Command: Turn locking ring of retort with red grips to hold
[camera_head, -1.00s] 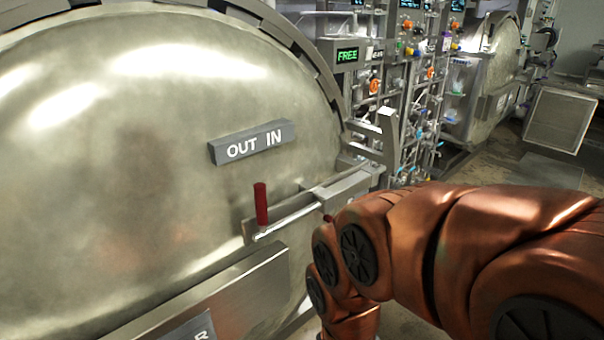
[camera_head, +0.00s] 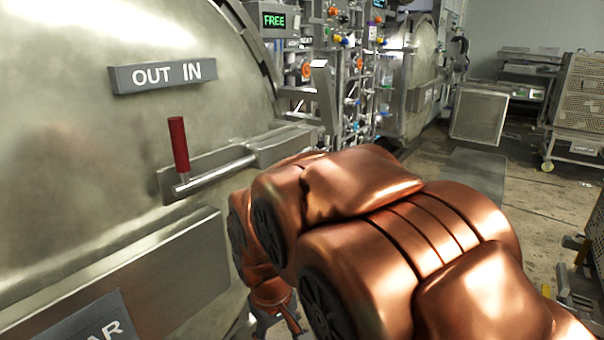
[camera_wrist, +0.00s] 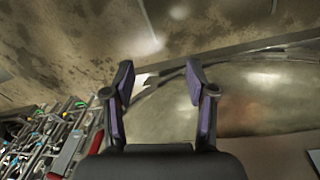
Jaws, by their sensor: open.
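The retort door (camera_head: 90,130) fills the left of the head view, with the locking ring (camera_head: 258,52) curving around its edge. An upright red grip (camera_head: 179,145) stands at the left end of a metal handle bar on the door, below an "OUT IN" plate (camera_head: 163,75). My gripper (camera_wrist: 160,76) is open and empty in the wrist view, its two fingers spread before a metal rim and stained floor. A red piece (camera_wrist: 68,155) shows at that view's lower left; I cannot tell if it is a grip. In the head view my arm hides what lies behind it.
A green "FREE" display (camera_head: 274,20) sits on the panel beside the door, with valves and pipes behind. A metal bracket (camera_head: 322,95) juts out at the door's right. A second retort (camera_head: 415,75) and a trolley (camera_head: 580,110) stand farther back.

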